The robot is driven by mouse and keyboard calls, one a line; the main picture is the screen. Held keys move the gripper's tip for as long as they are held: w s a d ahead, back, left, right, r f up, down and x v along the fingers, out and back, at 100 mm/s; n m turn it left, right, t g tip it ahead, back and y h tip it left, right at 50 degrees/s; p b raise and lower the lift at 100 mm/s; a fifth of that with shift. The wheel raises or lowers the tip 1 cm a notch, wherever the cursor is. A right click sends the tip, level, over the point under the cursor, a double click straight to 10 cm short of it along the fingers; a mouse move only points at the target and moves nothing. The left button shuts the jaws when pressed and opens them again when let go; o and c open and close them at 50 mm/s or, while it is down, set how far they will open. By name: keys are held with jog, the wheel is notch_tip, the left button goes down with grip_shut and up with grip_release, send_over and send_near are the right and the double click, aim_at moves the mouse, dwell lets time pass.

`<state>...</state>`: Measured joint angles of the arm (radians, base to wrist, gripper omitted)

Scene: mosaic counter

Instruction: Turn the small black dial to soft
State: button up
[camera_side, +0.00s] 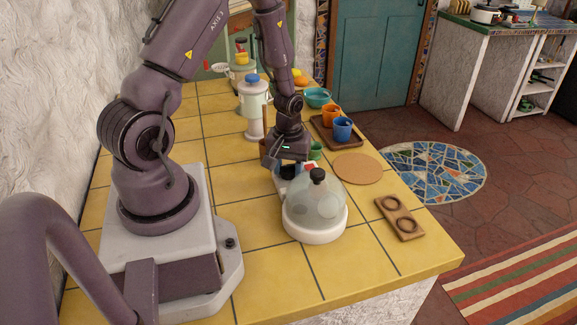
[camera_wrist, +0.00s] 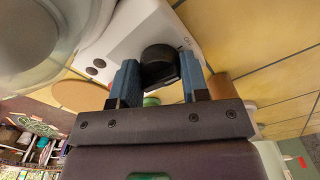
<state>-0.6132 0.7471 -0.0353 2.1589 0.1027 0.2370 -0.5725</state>
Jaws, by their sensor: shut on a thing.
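The small black dial (camera_wrist: 158,56) is on a white housing (camera_wrist: 125,35) in the wrist view. My gripper (camera_wrist: 160,70) has its two blue fingers on either side of the dial, closed on it. In the side view my gripper (camera_side: 288,165) is low over the counter, just behind a clear dome with a black knob (camera_side: 316,200) on a round white base. The dial is hidden there behind the gripper and dome.
A cork mat (camera_side: 358,169) and a wooden holder with two rings (camera_side: 399,217) lie to the right. A tray (camera_side: 338,140) holds an orange cup (camera_side: 331,116) and a blue cup (camera_side: 342,129). A white canister (camera_side: 254,107) stands behind. The front yellow tiles (camera_side: 275,270) are clear.

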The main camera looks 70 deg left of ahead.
aim_at(288, 165)
jog(key=m, duration=0.8)
jog(key=shift+m, duration=0.4)
dwell(0.4)
jog(key=o, duration=0.9)
notch_tip(288, 165, up, 13)
jog(key=shift+r, duration=0.1)
